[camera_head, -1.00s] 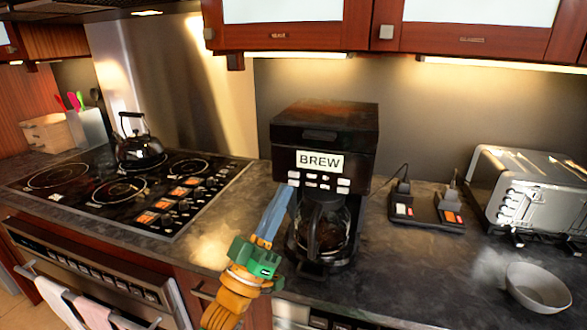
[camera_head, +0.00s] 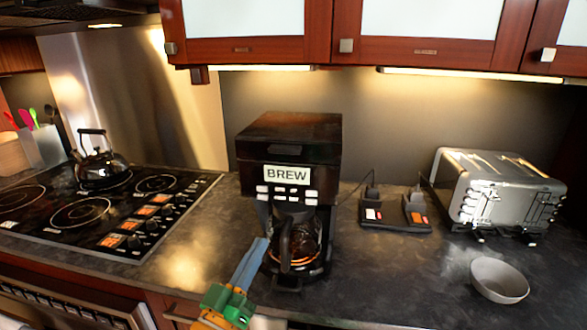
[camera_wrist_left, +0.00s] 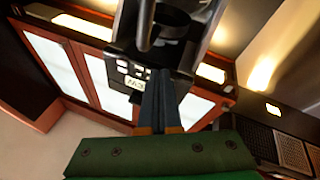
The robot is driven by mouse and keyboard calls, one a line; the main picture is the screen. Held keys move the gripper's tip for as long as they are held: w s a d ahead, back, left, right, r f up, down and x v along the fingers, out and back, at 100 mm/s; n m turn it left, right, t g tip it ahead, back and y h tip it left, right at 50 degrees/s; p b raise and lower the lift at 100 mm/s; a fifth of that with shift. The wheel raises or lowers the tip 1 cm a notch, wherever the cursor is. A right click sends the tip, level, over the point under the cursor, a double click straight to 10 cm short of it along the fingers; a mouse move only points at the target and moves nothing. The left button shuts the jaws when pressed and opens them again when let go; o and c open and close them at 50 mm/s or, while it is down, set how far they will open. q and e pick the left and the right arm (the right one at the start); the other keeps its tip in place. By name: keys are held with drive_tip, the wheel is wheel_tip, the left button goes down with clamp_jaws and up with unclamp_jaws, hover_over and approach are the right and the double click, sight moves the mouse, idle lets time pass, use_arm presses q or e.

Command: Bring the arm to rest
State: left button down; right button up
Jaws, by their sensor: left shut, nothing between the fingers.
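My left gripper (camera_head: 262,243) is shut and empty in the head view, low in front of the coffee maker, with its blue fingers pointing up and to the right. Its tips are below the buttons and in front of the carafe's left side. In the left wrist view the closed fingers (camera_wrist_left: 162,75) point at the coffee maker (camera_wrist_left: 190,55), which appears upside down. My right gripper is not in view.
A stove with a black kettle (camera_head: 100,165) is at the left. A power strip (camera_head: 395,213), a silver toaster (camera_head: 495,195) and a grey bowl (camera_head: 499,280) stand to the right. Red-brown cabinets (camera_head: 425,50) hang above.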

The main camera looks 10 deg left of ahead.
use_arm(q)
drive_tip(key=s+a+f+m+g+y, duration=0.1)
drive_tip(key=s+f+g, duration=0.5)
drive_tip(key=s+f, duration=0.7)
drive_tip(key=s+a+f+m+g+y, duration=0.1)
drive_tip(key=s+f+g, duration=0.6)
drive_tip(key=f, duration=1.5)
drive_tip(key=s+a+f+g+y, duration=0.3)
drive_tip(key=s+f+g, duration=0.4)
drive_tip(key=s+f, duration=1.1)
drive_tip(key=shift+s+a+m+y, duration=0.35)
drive_tip(key=shift+m+y, duration=0.05)
drive_tip(key=shift+y, duration=0.2)
